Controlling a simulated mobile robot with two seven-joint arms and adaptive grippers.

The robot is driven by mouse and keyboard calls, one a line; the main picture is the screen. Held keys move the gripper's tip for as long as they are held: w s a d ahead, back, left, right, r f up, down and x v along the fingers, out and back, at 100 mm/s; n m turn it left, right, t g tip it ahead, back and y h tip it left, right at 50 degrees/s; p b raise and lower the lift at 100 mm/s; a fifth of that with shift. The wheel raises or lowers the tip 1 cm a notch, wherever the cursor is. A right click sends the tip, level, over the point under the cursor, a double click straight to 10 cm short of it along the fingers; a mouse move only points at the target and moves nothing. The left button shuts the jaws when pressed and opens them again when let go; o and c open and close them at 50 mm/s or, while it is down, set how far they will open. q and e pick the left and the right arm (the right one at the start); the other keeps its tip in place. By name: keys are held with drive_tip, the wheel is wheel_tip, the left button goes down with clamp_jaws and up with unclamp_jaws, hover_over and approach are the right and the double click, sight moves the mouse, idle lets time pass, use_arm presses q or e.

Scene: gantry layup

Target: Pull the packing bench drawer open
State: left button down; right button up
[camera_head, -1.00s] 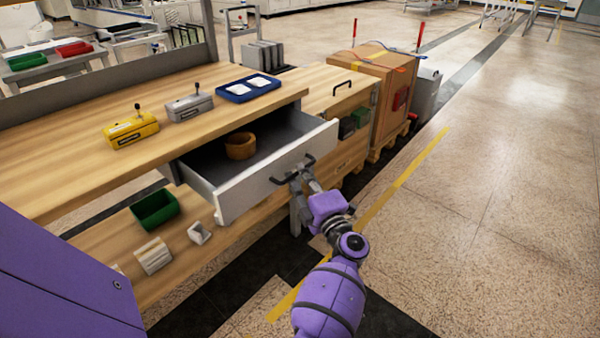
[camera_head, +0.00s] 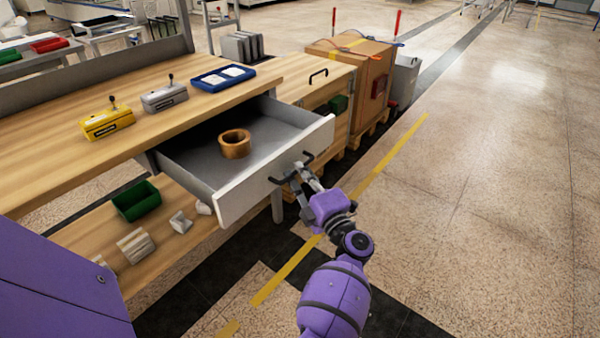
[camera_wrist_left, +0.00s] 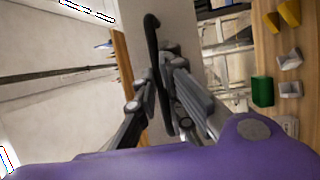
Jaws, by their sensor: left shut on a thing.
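The packing bench drawer (camera_head: 240,195) stands well out from under the bench top (camera_head: 60,160), with a white front and grey inside. A brown ring-shaped roll (camera_head: 235,144) lies in it. A dark bar handle (camera_head: 303,168) is on the drawer front. My left gripper (camera_head: 295,177) is shut on this handle. In the left wrist view the handle (camera_wrist_left: 155,60) runs between the fingers of my left gripper (camera_wrist_left: 157,92), against the pale drawer front (camera_wrist_left: 130,14). My right gripper is not in view.
On the bench top are a yellow box (camera_head: 107,122), a grey box (camera_head: 164,96) and a blue tray (camera_head: 223,78). The lower shelf holds a green bin (camera_head: 137,200) and small blocks. A wooden crate (camera_head: 352,75) stands beyond. The floor at right is clear.

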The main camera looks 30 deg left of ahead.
use_arm(q)
drive_tip(key=c, duration=1.8)
unclamp_jaws()
drive_tip(key=shift+c, duration=0.2)
drive_tip(key=shift+d, duration=0.1)
drive_tip(key=v, duration=1.1)
drive_tip(key=shift+s+d, duration=0.25)
drive_tip(key=shift+d, duration=0.05)
